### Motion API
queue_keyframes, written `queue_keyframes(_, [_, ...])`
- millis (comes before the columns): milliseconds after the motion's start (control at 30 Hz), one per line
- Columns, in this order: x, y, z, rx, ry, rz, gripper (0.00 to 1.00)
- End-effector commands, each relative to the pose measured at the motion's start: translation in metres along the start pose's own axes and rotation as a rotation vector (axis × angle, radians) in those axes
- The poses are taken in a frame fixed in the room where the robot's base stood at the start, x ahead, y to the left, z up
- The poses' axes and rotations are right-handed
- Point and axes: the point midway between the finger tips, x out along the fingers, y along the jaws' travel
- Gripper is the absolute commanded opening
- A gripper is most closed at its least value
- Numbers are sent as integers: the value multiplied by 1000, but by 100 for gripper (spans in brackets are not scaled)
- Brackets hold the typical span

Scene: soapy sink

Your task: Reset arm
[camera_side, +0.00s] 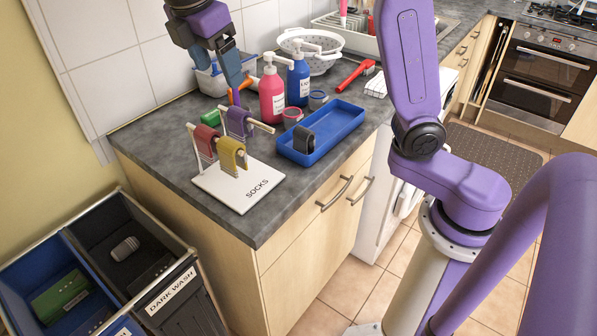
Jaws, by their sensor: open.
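My gripper (234,88) hangs at the top left of the side view, pointing down over the back of the counter, with blue fingers below a dark wrist. It is open, and I see nothing held in it. It appears above and behind the white sock stand (214,189) marked SOCKS, in front of the tiled wall. A red sock (206,142), a yellow sock (232,153) and a purple sock (238,122) hang on the stand's arms. The exact gap between my fingers and the things behind them is hard to tell.
A pink pump bottle (271,95) and a blue pump bottle (298,82) stand right of my gripper. A blue tray (345,122) holds a dark rolled item (303,139). A white colander (322,46) is behind. A divided laundry bin (160,232) stands lower left.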

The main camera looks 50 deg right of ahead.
Motion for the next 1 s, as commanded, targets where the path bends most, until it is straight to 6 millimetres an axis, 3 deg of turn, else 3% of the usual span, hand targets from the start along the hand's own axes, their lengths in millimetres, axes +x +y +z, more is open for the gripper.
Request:
queue_keyframes(367, [52, -100, 14, 125, 135, -11, 77])
queue_keyframes(800, [130, -233, 62, 329, 256, -100, 77])
queue_keyframes(1000, [153, -268, 79, 394, 278, -132, 77])
